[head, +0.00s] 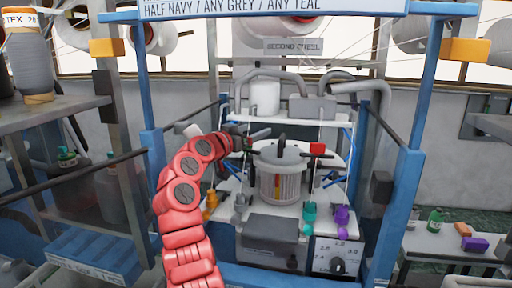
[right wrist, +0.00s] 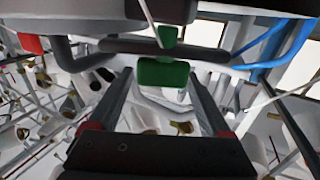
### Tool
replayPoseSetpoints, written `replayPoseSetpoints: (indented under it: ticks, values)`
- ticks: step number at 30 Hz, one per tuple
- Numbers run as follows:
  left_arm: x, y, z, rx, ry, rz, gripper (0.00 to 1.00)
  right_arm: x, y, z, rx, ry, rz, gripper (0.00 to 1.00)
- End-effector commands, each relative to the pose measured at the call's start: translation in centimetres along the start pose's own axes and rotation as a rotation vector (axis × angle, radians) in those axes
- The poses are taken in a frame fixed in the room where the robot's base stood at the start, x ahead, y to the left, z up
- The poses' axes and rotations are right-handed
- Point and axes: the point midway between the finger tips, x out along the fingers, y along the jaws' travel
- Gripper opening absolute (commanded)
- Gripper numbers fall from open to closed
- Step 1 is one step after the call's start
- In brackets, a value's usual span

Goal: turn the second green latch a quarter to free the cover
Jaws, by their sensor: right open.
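A green latch (right wrist: 164,73) shows in the right wrist view, a block with a narrow stem above it, under a dark bar. My right gripper (right wrist: 161,84) is open, with one dark finger on each side of the latch's line. The latch shows between the fingertips; I cannot tell whether they touch it. In the head view my red right arm reaches up to the machine, and the right gripper (head: 258,134) is at the back left of the ribbed grey cylinder (head: 280,182). The latch cannot be made out clearly there. My left gripper is not in view.
A red block (head: 317,149) is at the cylinder's back right; red also shows in the wrist view (right wrist: 30,44). Blue posts (head: 412,150) frame the machine. Yellow, teal (head: 309,215) and purple (head: 342,217) pieces stand in front. A dial panel (head: 337,257) is at lower right.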

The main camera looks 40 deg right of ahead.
Motion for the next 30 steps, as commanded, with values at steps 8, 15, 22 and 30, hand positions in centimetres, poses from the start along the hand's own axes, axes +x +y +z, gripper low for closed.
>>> replayPoseSetpoints:
  ticks: [8,15,22,30]
  values:
    - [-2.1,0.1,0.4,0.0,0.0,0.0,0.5,-2.5,1.9,-0.8,0.003,0.007,-0.001,0.82]
    - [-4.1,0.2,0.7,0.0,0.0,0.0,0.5,-6.4,5.1,-1.3,0.007,0.007,-0.003,0.82]
    - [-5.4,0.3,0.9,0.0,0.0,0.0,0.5,-10.4,8.4,-1.8,0.004,0.005,-0.002,0.82]
    - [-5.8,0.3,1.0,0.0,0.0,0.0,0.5,-12.4,10.1,-2.3,0.002,0.003,-0.001,0.82]
